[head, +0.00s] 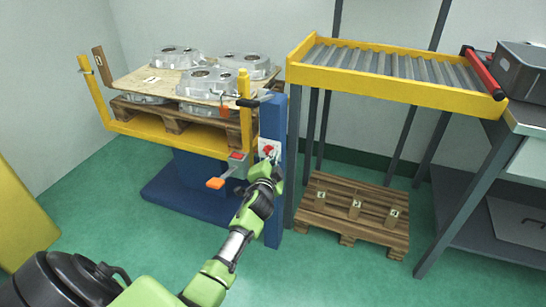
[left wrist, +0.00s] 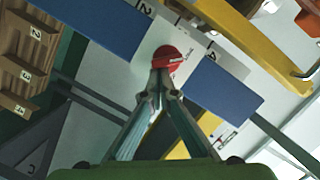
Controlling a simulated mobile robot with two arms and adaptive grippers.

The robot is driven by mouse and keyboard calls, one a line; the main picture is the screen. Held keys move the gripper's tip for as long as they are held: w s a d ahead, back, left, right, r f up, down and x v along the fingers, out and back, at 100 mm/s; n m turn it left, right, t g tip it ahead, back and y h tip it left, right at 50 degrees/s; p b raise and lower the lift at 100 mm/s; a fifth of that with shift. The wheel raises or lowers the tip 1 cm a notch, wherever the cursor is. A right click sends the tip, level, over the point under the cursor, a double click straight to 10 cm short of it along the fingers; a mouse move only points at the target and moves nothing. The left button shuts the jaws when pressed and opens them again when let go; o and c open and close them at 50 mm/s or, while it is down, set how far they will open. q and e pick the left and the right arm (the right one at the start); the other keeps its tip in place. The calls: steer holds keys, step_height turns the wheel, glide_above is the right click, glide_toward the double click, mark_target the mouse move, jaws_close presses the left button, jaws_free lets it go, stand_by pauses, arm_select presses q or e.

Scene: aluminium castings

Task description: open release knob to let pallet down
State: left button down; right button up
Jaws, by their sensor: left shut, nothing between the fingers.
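The red release knob (head: 267,149) sits on a white plate on the blue post (head: 272,205) of the lift. In the left wrist view the knob (left wrist: 167,55) is straight ahead of the fingertips. My left gripper (head: 273,161) is shut and empty, its tips (left wrist: 160,77) at the knob's near edge; I cannot tell whether they touch. The wooden pallet (head: 165,118) rests raised on the lift's yellow frame (head: 150,133), with a board (head: 145,77) and several aluminium castings (head: 215,78) on it. My right gripper is not in view.
An orange-ended lever (head: 216,183) sticks out left of my left gripper. A roller conveyor (head: 395,70) stands to the right, with a numbered wooden pallet (head: 355,215) on the floor beneath. A grey bin (head: 522,72) is on the bench. Green floor (head: 330,270) is clear in front.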

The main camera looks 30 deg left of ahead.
arm_select(q)
steer(key=shift+f+m+b, duration=0.15)
steer(key=shift+m+b, duration=0.25)
steer(key=shift+b, duration=0.05)
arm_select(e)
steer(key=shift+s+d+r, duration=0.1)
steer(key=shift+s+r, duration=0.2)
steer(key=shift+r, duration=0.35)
